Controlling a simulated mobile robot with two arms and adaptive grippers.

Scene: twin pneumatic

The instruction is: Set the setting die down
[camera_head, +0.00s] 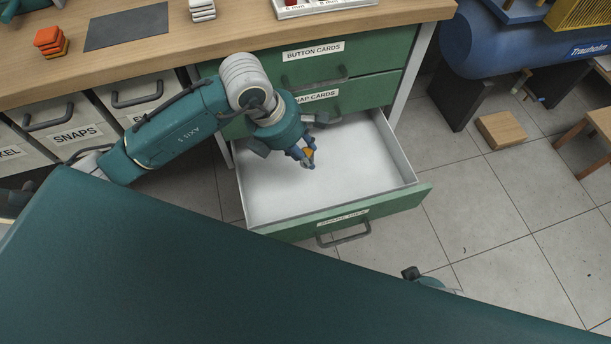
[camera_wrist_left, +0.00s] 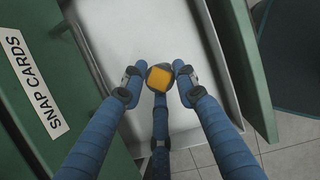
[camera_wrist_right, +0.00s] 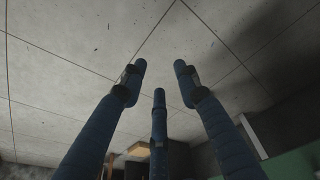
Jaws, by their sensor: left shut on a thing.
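The setting die (camera_wrist_left: 159,78) shows an orange-yellow square face on a grey round body in the left wrist view. It also shows small in the head view (camera_head: 309,153). My left gripper (camera_wrist_left: 159,73) is shut on it, with its blue fingers around it. The left gripper (camera_head: 307,157) is over the open, empty drawer (camera_head: 345,175); the height of the die above the drawer floor is hard to tell. My right gripper (camera_wrist_right: 159,75) is open and empty, with grey floor tiles behind its fingers.
The bench top (camera_head: 230,30) carries a dark mat (camera_head: 127,26) and an orange stack (camera_head: 50,41). The shut SNAP CARDS drawer (camera_head: 355,92) is just above the open one. A blue tank (camera_head: 510,45) and a wooden block (camera_head: 501,130) are at right.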

